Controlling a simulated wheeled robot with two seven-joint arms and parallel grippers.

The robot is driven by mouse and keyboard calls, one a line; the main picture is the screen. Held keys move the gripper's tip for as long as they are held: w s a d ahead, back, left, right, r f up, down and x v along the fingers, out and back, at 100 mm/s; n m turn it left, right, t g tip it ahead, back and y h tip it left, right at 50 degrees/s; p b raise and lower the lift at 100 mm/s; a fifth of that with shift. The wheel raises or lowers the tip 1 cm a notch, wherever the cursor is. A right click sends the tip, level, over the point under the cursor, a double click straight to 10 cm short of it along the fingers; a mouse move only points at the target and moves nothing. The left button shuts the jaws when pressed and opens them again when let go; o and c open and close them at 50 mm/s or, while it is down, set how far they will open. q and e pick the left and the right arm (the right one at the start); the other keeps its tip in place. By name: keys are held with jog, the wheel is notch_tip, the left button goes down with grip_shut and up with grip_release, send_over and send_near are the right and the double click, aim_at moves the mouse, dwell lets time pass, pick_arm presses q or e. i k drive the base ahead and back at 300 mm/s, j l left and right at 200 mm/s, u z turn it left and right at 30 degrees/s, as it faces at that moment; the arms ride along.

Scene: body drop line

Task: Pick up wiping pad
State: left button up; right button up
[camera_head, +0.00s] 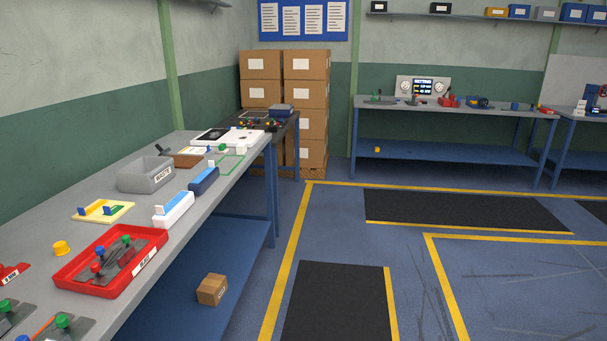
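No thing in view is marked as the wiping pad, and I cannot tell for sure which it is. Neither of my grippers is in view.
A red tray (67,282) with several knobbed parts and a grey bin (146,176) stand on the left bench. A cardboard box (212,289) sits on its lower shelf. Stacked cartons (306,95) stand behind. The floor with black mats (338,300) is clear.

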aim_at(223, 149)
jog(key=i+l+u, duration=0.1)
jog(key=i+u, duration=0.2)
jog(key=i, duration=0.25)
jog(key=i+l+u, duration=0.3)
jog(key=i, duration=0.2)
jog(key=i+l+u, duration=0.3)
jog(key=i, duration=0.2)
jog(key=u, duration=0.2)
jog(key=i+l+u, duration=0.25)
jog(key=u, duration=0.2)
jog(key=i+l+u, duration=0.2)
jog(key=u, duration=0.2)
jog(key=l, duration=0.1)
